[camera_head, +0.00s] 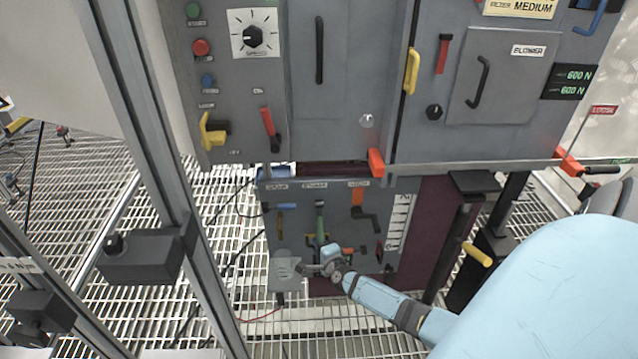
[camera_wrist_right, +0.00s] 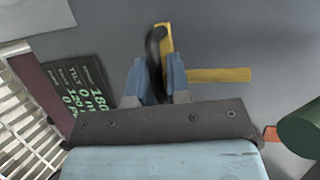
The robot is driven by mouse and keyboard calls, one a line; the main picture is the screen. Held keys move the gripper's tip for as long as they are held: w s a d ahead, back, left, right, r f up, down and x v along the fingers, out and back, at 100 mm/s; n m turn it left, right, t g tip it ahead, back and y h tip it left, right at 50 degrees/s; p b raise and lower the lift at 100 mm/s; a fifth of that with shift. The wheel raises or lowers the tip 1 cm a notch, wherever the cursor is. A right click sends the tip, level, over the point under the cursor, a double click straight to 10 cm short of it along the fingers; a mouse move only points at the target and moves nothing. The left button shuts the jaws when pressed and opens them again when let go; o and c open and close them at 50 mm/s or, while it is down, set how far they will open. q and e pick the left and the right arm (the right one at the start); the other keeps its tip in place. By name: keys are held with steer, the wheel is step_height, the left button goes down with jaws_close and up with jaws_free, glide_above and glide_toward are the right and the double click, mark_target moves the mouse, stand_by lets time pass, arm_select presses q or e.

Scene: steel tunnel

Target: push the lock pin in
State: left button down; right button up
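My right gripper (camera_head: 322,264) is at the lower panel (camera_head: 280,230), in front of its bottom part. In the right wrist view its two blue fingers (camera_wrist_right: 158,80) stand a little apart on either side of a black curved handle or pin (camera_wrist_right: 155,42). I cannot tell whether they press on it or only surround it. Yellow bars (camera_wrist_right: 222,75) lie on the panel behind it. A green cylinder (camera_wrist_right: 302,130) and a small orange tip (camera_wrist_right: 271,133) are at the right edge. Which part is the lock pin is not clear. My left gripper is not in view.
Above is a cabinet (camera_head: 345,70) with knobs and levers; a red handle (camera_head: 376,163) sticks out at its lower edge. A black crank (camera_head: 366,217) and a green-handled lever (camera_head: 320,222) are close to my right gripper. Metal posts (camera_head: 135,90) stand left, over grating.

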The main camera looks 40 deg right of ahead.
steer(key=o, duration=0.3)
steer(key=shift+r, duration=0.2)
steer(key=shift+f, duration=0.1)
